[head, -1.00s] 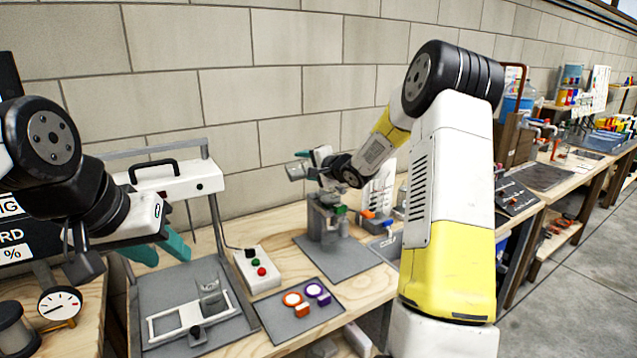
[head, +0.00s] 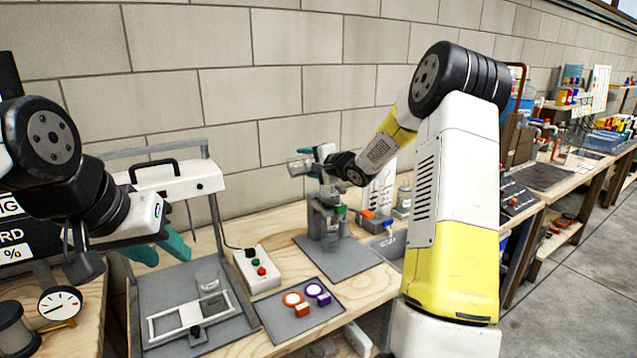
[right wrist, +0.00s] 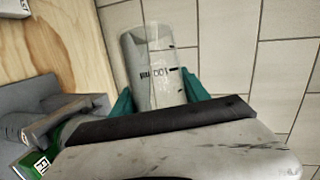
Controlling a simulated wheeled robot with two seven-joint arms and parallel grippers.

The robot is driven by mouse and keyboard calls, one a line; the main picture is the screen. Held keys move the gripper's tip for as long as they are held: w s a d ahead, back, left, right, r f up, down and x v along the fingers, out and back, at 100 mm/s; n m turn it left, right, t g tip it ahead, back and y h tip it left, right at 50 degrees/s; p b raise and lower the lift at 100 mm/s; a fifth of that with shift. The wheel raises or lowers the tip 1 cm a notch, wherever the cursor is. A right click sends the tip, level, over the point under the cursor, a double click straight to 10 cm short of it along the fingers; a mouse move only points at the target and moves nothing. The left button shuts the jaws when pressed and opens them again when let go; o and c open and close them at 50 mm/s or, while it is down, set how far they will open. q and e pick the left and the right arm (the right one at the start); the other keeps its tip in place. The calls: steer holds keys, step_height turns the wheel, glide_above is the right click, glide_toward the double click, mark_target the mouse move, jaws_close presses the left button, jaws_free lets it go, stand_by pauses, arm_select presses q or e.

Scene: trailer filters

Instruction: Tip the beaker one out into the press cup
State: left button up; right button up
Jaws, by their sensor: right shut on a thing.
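My right gripper (head: 318,157), at the back over the bench, is shut on a clear beaker (head: 299,165). The beaker lies tilted close to its side, its free end to the left. In the right wrist view the beaker (right wrist: 153,75) shows dark volume marks between the teal fingers. Below it stands a grey upright device (head: 316,212) with a green part and a clear vessel (head: 331,238). A second small clear cup (head: 208,283) stands by a white frame at left. I cannot tell for sure which is the press cup. My left gripper (head: 160,248) is open and empty.
A control box (head: 258,270) with coloured buttons stands between the left plate (head: 150,300) and a dark mat (head: 275,325) with orange and purple pieces. A white handled crossbar (head: 170,185) rises at left. The block wall is close behind the beaker.

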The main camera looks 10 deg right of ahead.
steer(key=shift+d+f+m+y, duration=0.2)
steer(key=shift+f+m+y, duration=0.1)
steer(key=shift+m, duration=0.3)
stand_by(0.9)
steer(key=shift+w+d+r+m+t+y, duration=0.1)
steer(key=shift+d+r+m+t+y, duration=0.25)
steer(key=shift+m, duration=0.3)
steer(key=shift+s+d+r+m+t+y, duration=0.1)
steer(key=shift+r+m+t, duration=0.1)
steer(key=shift+r+m, duration=0.35)
steer(key=shift+w+d+r+m+t+y, duration=0.15)
steer(key=shift+d+r+m+t, duration=0.1)
steer(key=shift+m, duration=0.55)
stand_by(1.8)
steer(key=shift+w+d+r+m+t+y+b, duration=0.1)
steer(key=shift+d+r+m+t+y+b, duration=0.2)
steer(key=shift+m, duration=0.5)
steer(key=shift+d+r+m+t+y+b, duration=0.15)
steer(key=shift+d+r+m+t, duration=0.15)
steer(key=shift+d+m, duration=0.35)
stand_by(1.2)
